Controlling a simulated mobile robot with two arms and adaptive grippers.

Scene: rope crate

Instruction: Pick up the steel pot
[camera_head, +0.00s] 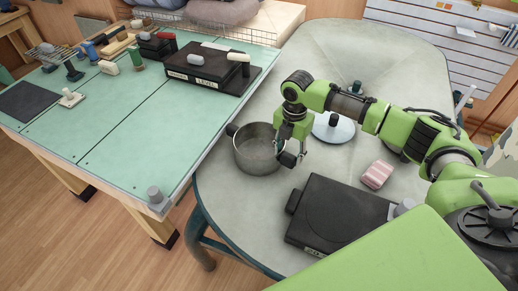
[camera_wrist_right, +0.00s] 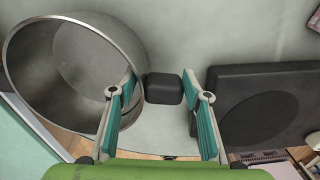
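The steel pot (camera_head: 258,150) stands upright on the grey rounded table (camera_head: 235,195), near its left edge, with dark side handles. My right gripper (camera_head: 290,152) is down at the pot's right side, by the near-right handle. In the right wrist view the pot (camera_wrist_right: 75,65) fills the left side and looks empty. Its black handle (camera_wrist_right: 164,88) shows between the two spread fingers of my right gripper (camera_wrist_right: 160,86). The fingers are apart, with a gap on the handle's right; the left finger overlaps the pot's rim in the picture. My left gripper is not in view.
A black hot plate (camera_head: 340,212) lies near the pot on the right, with a pink block (camera_head: 377,174) beyond it. A pale lid (camera_head: 334,128) with a dark knob lies behind my gripper. The green workbench (camera_head: 130,120) with several tools adjoins on the left.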

